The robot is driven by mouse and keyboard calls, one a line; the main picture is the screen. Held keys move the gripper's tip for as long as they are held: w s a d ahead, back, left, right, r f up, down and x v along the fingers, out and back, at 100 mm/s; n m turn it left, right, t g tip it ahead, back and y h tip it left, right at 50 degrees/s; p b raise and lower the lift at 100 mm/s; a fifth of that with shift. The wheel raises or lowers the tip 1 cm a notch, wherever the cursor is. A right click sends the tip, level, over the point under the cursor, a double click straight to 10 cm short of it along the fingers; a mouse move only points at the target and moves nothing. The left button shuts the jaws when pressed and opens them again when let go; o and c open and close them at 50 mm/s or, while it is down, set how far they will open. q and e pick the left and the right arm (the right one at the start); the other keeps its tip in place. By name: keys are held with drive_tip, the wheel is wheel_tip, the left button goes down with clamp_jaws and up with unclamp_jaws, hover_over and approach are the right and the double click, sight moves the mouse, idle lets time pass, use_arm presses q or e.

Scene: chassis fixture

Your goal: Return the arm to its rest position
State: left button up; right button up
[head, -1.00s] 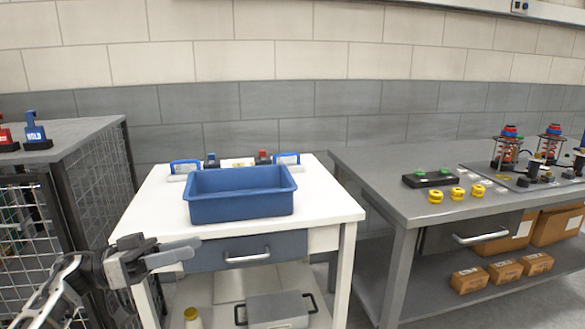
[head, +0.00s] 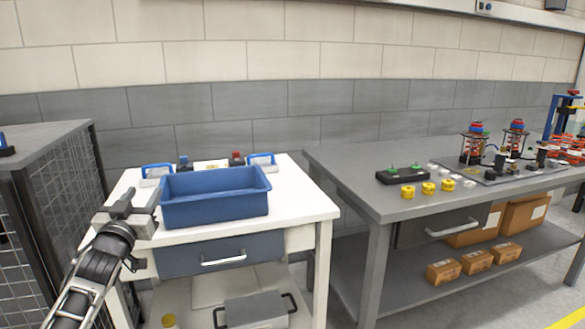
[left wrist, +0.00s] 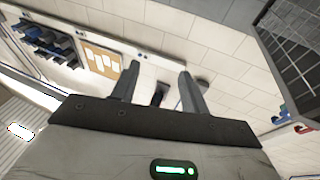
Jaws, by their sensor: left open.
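My left gripper (head: 134,206) is raised in front of the left end of the white table (head: 290,210), close to the blue bin's left side in the head view. In the left wrist view its two fingers (left wrist: 158,88) stand apart with nothing between them; it is open and empty. The wrist camera looks at the tiled wall, tilted. My left arm (head: 95,280) comes in from the lower left. My right gripper is not in any view.
A blue bin (head: 215,212) stands on the white table. A wire-mesh cage (head: 65,175) is close on the left. A grey bench (head: 385,215) on the right holds yellow parts (head: 428,188), a black block with green buttons (head: 402,175) and spring assemblies (head: 472,147).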

use_arm(q)
wheel_tip(320, 180, down, 8)
drive_tip(key=a+m+g+y, duration=0.1)
drive_tip(key=m+g, duration=0.1)
drive_tip(key=g, duration=0.3)
drive_tip(key=s+d+f+m+g+h, duration=0.1)
drive_tip(key=s+d+f, duration=0.4)
drive_tip(key=s+f, duration=0.15)
drive_tip(key=s+d+f+g+h, duration=0.1)
drive_tip(key=s+d+f, duration=0.35)
drive_tip(key=f, duration=0.35)
drive_tip(key=s+d+f+g+h, duration=0.1)
drive_tip(key=s+d+f, duration=0.1)
drive_tip(key=s, duration=0.6)
drive_tip(key=s+d+f+g+h, duration=0.1)
drive_tip(key=s+d+f, duration=0.1)
drive_tip(key=s+d, duration=0.3)
drive_tip(key=s+d+f+n+g, duration=0.1)
drive_tip(key=s+d+f, duration=0.1)
drive_tip(key=s, duration=1.1)
drive_tip(key=shift+s+d+f+h, duration=0.3)
drive_tip(key=shift+d+h, duration=0.1)
drive_tip(key=shift+d, duration=0.35)
